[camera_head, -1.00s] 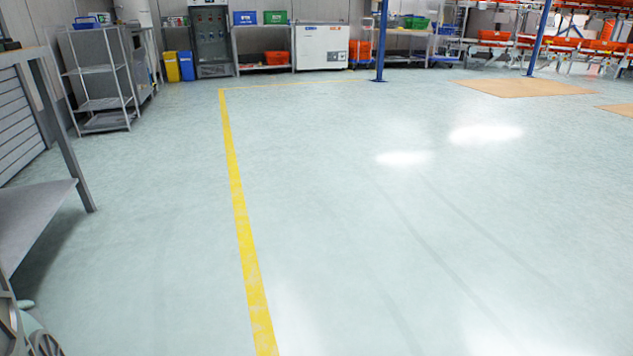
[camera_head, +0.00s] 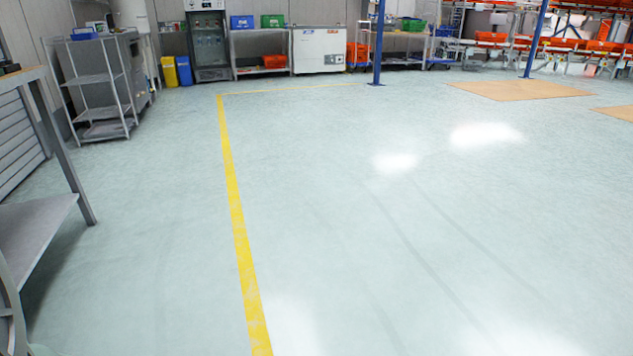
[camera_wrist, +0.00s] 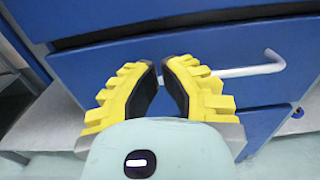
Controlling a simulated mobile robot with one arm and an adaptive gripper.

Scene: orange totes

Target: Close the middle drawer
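In the wrist view, a blue drawer front (camera_wrist: 240,48) with a pale bar handle (camera_wrist: 252,70) fills the middle. Another blue front (camera_wrist: 150,12) lies above it, past a dark seam. Part of a blue panel (camera_wrist: 262,125) shows below. I cannot tell which front is the middle drawer or how far any drawer stands out. My gripper (camera_wrist: 160,68) has yellow ribbed fingers with black pads, slightly apart with a narrow gap and nothing between them. Its tips are in front of the blue front, left of the handle; contact cannot be told. The head view does not show the drawers or gripper.
A grey bench (camera_head: 35,230) stands at the left of the head view, with a metal shelf rack (camera_head: 98,80) behind it. Bins, a glass-door cabinet (camera_head: 207,45) and a white chest (camera_head: 320,50) line the back. The floor right of the yellow line (camera_head: 236,215) is clear.

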